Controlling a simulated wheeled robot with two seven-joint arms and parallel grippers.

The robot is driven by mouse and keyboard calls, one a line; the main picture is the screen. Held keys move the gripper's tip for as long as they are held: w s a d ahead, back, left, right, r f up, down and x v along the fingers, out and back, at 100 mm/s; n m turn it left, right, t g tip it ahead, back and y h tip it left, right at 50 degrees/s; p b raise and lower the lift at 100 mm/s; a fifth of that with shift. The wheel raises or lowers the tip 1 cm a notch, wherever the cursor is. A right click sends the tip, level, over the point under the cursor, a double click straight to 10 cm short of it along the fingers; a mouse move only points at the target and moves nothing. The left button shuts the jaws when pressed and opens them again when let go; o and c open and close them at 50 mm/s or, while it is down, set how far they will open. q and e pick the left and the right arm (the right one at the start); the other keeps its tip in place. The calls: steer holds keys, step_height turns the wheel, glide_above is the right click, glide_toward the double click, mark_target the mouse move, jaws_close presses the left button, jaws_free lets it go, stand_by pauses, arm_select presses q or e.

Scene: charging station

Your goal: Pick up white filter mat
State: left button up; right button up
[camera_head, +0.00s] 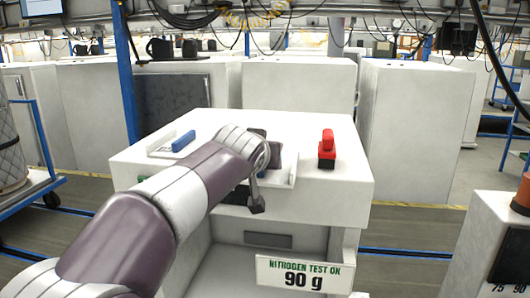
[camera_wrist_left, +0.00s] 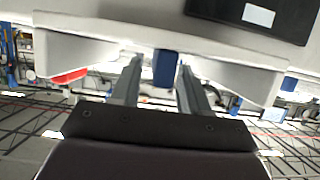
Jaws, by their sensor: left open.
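A white filter mat cannot be clearly picked out in either view. A white station (camera_head: 300,200) stands in front of me, with a flat white piece carrying a blue bar (camera_head: 183,141) on its top left. My left arm reaches over the station, and the left gripper (camera_head: 257,203) points down at its front edge, partly hidden by the wrist. In the left wrist view the left gripper (camera_wrist_left: 160,78) is open, its two fingers apart. A blue block (camera_wrist_left: 165,66) on a white surface shows between the fingertips; contact cannot be told. My right gripper is not in view.
A red knob-like part (camera_head: 327,150) stands on the station's top right. A white sign reading 90 g (camera_head: 305,275) is on the station's lower front.

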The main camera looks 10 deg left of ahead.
arm_select(q)
steer(key=shift+w+f, duration=0.15)
steer(key=shift+w, duration=0.5)
steer(key=shift+s+d, duration=0.1)
steer(key=shift+s, duration=0.35)
steer(key=shift+s+d+r, duration=0.1)
steer(key=shift+s+r, duration=0.1)
steer(key=shift+s, duration=0.1)
steer(key=shift+c, duration=0.9)
steer(key=shift+s, duration=0.1)
steer(key=c, duration=0.5)
jaws_close()
steer(key=shift+w+f, duration=0.1)
steer(key=shift+w, duration=0.3)
